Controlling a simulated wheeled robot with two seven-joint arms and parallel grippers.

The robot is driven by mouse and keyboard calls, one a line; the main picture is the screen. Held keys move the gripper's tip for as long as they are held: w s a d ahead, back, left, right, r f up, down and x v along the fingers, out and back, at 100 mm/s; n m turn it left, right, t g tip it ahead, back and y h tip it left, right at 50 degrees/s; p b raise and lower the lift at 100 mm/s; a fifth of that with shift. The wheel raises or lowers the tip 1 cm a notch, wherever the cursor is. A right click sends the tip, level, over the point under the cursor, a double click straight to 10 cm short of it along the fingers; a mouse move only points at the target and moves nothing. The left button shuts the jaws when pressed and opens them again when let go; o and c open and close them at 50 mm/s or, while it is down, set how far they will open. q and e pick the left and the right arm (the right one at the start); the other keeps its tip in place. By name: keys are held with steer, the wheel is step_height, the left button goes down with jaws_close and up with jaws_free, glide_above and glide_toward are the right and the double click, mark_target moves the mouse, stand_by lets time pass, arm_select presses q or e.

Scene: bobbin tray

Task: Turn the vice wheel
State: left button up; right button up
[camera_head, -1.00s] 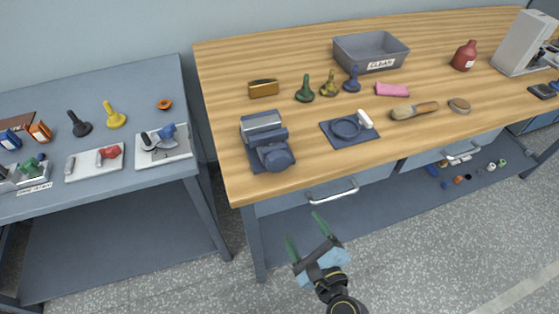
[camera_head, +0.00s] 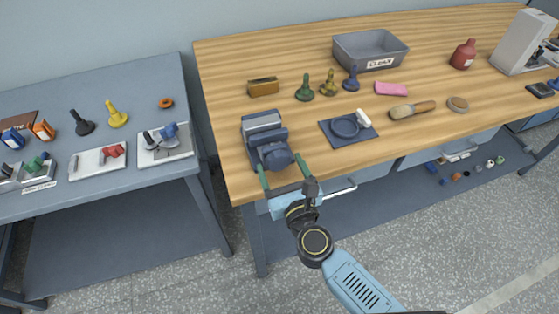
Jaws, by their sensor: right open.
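The vice (camera_head: 264,133) is blue-grey and stands near the front left corner of the wooden bench. Its round wheel (camera_head: 276,156) faces the front edge. My right gripper (camera_head: 282,170) is open, with its two green fingers spread at the left and right of the wheel. It reaches in from the front. I cannot tell whether the fingers touch the wheel. My left gripper is not in view.
A dark mat with a ring and a white-handled tool (camera_head: 348,128) lies right of the vice. Bobbin-like pieces (camera_head: 329,86) and a grey bin (camera_head: 370,50) stand farther back. A brush (camera_head: 411,109) lies right. A grey side table (camera_head: 90,185) stands left.

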steer(key=shift+x, duration=0.85)
steer(key=shift+c, duration=0.3)
steer(key=c, duration=0.9)
